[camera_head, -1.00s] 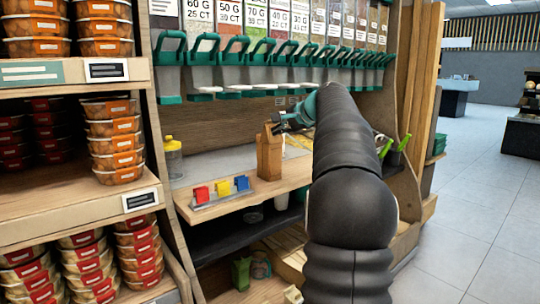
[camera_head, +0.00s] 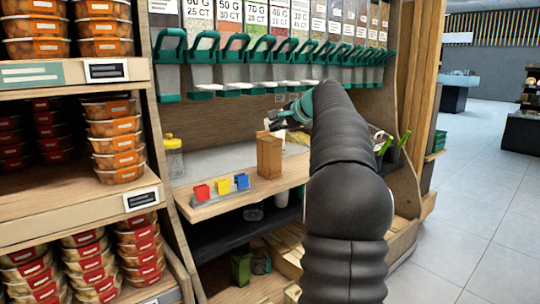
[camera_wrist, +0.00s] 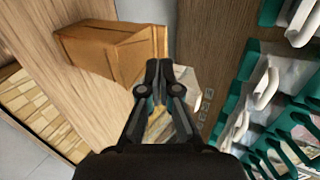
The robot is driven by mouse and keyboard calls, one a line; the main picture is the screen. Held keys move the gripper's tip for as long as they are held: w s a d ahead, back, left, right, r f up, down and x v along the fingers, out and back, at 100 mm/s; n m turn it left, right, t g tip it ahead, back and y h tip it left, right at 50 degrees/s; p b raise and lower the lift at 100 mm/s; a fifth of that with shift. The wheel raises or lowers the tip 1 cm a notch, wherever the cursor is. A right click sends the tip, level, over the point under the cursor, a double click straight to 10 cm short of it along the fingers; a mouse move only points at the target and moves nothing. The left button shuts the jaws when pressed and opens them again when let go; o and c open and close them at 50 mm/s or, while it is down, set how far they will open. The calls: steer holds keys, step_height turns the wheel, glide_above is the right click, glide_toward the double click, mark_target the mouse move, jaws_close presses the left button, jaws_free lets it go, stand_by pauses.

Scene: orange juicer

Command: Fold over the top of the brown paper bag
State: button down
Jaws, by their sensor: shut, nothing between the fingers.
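The brown paper bag (camera_head: 269,158) stands upright on the wooden counter below the dispensers. Its top edge looks fairly flat and straight in the head view. In the wrist view the bag (camera_wrist: 112,52) lies across the upper left, its top end toward the right. My gripper (camera_head: 272,123) is just above the bag's top in the head view, partly hidden by my arm. In the wrist view my gripper (camera_wrist: 159,66) is shut and empty, its fingertips beside the top end of the bag. I cannot tell whether they touch it.
Red, yellow and blue cards (camera_head: 222,187) stand in a holder at the counter's front edge. A jar with a yellow lid (camera_head: 173,157) is at the left. A row of dispensers with green handles (camera_head: 234,63) hangs above. Stacked food tubs (camera_head: 116,140) fill the left shelves.

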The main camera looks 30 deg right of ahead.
steer(key=s+r+p, duration=0.2)
steer(key=r, duration=0.1)
steer(key=s+r+p, duration=0.1)
steer(key=shift+d+r, duration=0.1)
steer(key=shift+r, duration=0.3)
steer(key=shift+w, duration=0.1)
stand_by(0.3)
